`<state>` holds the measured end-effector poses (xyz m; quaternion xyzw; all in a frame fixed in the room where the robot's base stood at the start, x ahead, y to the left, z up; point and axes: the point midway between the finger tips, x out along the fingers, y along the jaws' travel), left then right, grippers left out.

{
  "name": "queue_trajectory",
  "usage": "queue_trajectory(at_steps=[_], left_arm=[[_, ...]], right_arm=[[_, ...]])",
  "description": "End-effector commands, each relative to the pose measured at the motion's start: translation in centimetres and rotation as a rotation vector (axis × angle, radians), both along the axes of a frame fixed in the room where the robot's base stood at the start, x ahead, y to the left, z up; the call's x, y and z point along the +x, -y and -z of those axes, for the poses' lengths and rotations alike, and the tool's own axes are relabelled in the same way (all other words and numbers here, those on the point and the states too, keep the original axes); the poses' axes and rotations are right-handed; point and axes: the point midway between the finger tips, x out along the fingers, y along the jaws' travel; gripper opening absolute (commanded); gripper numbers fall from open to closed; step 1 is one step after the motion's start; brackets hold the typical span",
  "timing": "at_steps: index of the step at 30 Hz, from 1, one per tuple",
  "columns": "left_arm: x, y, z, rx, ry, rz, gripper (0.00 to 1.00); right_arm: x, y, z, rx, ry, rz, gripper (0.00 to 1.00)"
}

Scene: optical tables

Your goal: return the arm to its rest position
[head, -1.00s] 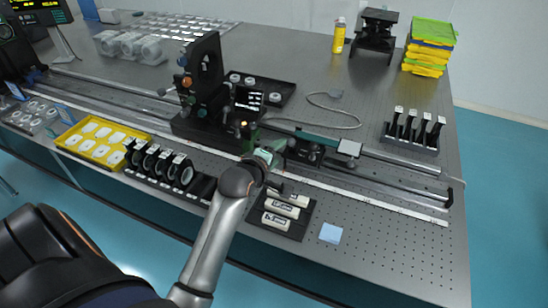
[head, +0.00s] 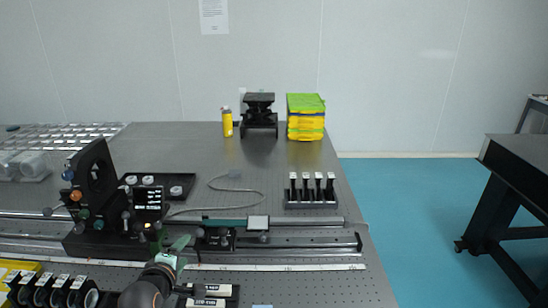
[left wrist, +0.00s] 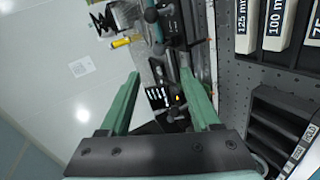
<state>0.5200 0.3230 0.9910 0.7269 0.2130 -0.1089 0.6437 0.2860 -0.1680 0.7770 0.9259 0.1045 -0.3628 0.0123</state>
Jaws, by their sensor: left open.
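My left gripper (head: 174,252) is low in the head view, over the front of the optical table (head: 305,225), with its dark rounded wrist below it. It is just right of and in front of the black optical mount (head: 95,178). In the left wrist view its two green fingers (left wrist: 163,92) stand wide apart. They hold nothing; the rail and its black mounts show beyond them. My right gripper is in neither view.
Close to the gripper are labelled white blocks (head: 207,302) in a black holder, also in the left wrist view (left wrist: 278,25), and a carriage on the rail (head: 300,241). Black-rimmed lenses (head: 62,292) stand left. Floor (head: 420,215) is clear right of the table.

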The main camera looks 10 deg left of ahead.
Motion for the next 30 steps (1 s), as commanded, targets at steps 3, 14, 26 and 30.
queue_trajectory(at_steps=[3,14,26,30], left_arm=[[-1.4,0.7,1.1,0.077,-0.062,0.057,0.64],[-15.7,7.3,8.4,0.694,-0.545,0.742,0.64],[-28.2,11.2,10.3,1.011,-0.732,1.409,0.64],[-26.3,11.8,12.4,1.036,-0.658,1.364,0.64]], right_arm=[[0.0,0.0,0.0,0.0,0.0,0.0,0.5],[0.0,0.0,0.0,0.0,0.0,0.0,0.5],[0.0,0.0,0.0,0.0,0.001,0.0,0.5],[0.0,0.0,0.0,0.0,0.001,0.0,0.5]])
